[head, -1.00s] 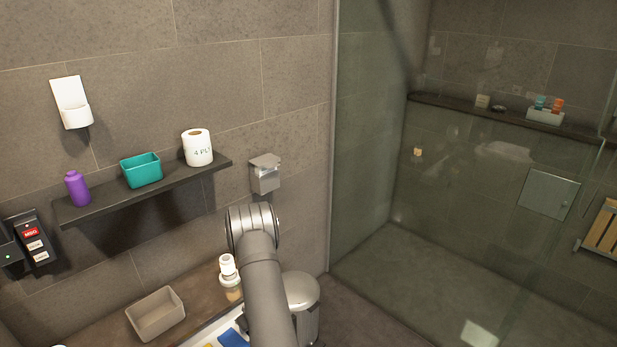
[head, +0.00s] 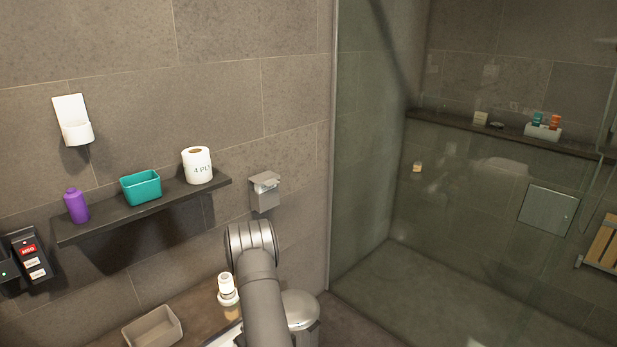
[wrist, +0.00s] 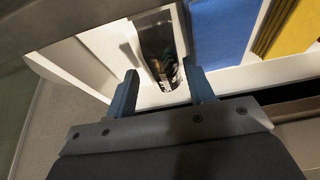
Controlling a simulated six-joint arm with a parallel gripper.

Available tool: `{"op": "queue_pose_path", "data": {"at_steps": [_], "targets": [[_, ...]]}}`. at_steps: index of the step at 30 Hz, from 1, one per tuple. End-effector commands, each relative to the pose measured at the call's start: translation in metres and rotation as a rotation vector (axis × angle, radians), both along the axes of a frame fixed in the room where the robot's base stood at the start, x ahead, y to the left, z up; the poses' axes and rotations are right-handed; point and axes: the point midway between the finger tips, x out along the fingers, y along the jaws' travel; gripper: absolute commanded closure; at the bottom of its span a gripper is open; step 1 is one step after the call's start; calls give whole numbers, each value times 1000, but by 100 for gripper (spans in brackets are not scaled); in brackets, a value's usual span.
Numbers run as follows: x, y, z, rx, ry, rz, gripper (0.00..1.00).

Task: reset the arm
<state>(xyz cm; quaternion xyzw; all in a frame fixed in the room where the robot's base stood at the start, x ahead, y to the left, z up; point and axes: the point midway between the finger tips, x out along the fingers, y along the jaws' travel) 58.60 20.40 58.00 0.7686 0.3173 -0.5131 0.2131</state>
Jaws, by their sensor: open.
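My gripper (wrist: 160,95) shows in the wrist view, with its two blue-grey fingers apart. Nothing is seen held between them. Beyond the fingertips is a dark, shiny cylindrical thing (wrist: 160,45) inside a white-walled container (wrist: 95,62); I cannot tell what it is. A blue thing (wrist: 222,35) and a yellow thing (wrist: 290,30) lie to the right of it. In the head view only my arm shows, low in the middle; the gripper itself is hidden there.
A wall shelf (head: 110,229) holds a purple bottle (head: 76,206), a teal bin (head: 141,187) and a toilet roll (head: 197,167). Below are a beige bin (head: 153,330), a white stacked item (head: 227,288) and a metal trash can (head: 301,308). Shower glass (head: 365,180) stands to the right.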

Motion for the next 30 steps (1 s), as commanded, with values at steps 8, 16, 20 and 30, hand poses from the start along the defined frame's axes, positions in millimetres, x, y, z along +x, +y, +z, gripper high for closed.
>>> {"op": "queue_pose_path", "data": {"at_steps": [8,16,20,30], "targets": [[-11,-11,41,1,-2,0,51],[-22,-22,78,1,-3,1,51],[-26,-25,84,0,1,0,51],[-11,-10,34,0,1,0,51]]}}
